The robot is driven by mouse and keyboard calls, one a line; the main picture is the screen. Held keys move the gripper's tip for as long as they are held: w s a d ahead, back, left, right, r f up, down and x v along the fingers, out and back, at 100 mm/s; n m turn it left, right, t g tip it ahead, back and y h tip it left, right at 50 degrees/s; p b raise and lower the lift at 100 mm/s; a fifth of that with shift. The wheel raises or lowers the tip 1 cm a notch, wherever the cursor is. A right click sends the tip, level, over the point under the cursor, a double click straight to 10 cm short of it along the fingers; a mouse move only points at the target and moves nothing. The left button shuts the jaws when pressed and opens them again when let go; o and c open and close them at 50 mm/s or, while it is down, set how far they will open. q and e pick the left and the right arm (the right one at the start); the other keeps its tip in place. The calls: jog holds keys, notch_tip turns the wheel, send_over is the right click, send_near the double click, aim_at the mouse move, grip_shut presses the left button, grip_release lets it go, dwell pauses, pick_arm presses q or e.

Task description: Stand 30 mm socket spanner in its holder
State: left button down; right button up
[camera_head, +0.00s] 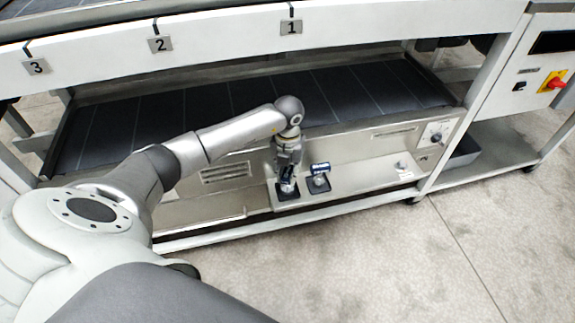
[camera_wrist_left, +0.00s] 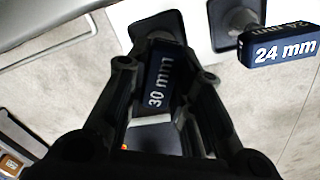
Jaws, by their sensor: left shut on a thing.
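The 30 mm socket spanner (camera_wrist_left: 158,82) has a dark blue handle block with "30 mm" on it. My left gripper (camera_head: 287,172) points down over the shelf and is shut on this block. In the wrist view the block lies between the fingers of my left gripper (camera_wrist_left: 168,66). In the head view the spanner (camera_head: 287,186) is right above a dark square holder (camera_head: 287,196), which also shows in the wrist view (camera_wrist_left: 150,28). I cannot tell whether its lower end is seated in the holder. My right gripper is not in view.
The 24 mm spanner (camera_head: 320,168) stands in a second dark holder (camera_head: 319,187) just to the right; its block is close in the wrist view (camera_wrist_left: 280,48). A dark conveyor bed (camera_head: 230,100) lies behind.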

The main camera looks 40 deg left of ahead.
pick_arm(q)
jog(key=c, duration=1.2)
grip_release()
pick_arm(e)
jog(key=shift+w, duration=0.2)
pick_arm(q)
jog(key=shift+o, duration=0.3)
jog(key=o, duration=0.4)
jog(key=shift+o, duration=0.2)
jog(key=shift+r, duration=0.15)
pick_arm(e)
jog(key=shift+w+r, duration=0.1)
